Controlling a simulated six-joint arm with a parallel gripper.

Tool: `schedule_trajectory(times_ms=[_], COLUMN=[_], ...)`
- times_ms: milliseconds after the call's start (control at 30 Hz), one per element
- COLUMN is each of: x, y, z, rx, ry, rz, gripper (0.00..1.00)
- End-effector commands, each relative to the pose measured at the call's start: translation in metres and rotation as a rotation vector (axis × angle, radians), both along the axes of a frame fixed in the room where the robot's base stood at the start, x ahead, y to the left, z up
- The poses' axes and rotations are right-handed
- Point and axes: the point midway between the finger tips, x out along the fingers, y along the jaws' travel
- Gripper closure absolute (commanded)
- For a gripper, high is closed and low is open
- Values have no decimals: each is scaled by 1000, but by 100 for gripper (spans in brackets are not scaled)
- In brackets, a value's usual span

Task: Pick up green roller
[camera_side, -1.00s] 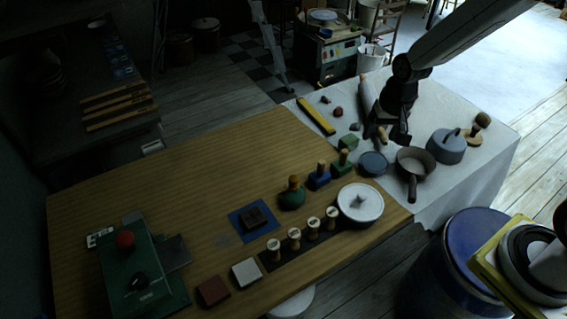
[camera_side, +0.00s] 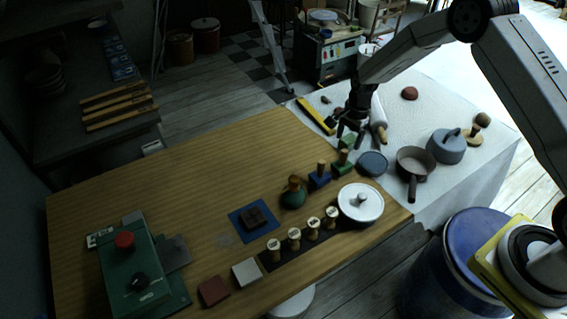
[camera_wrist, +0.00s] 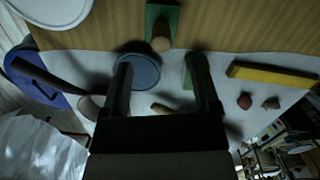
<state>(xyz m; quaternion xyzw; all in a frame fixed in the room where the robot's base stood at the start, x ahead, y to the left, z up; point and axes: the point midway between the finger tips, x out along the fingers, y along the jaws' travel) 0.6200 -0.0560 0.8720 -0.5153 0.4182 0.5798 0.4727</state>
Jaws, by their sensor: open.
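A green block with an upright wooden handle (camera_side: 341,164) stands near the wood table's edge beside the white cloth. It also shows in the wrist view (camera_wrist: 163,30), at the top centre. A rounder green piece with a wooden knob (camera_side: 293,196) stands further left. I cannot tell for sure which is the green roller. My gripper (camera_side: 351,131) is open and empty above the cloth, behind the handled green block. Its two fingers also show in the wrist view (camera_wrist: 160,65). A plain green block (camera_side: 347,141) is partly hidden under the gripper.
A blue handled block (camera_side: 320,176) stands close left of the handled green block. A dark blue disc (camera_side: 373,163) lies to the right.

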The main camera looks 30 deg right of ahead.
Motion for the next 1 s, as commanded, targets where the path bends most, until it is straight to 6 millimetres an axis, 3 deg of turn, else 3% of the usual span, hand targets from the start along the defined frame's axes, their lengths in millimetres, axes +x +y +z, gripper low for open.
schedule_trajectory(times_ms=[1000], x=[0], y=[4], z=[-39], rx=[1], ry=[4], rz=[-8], gripper=[21])
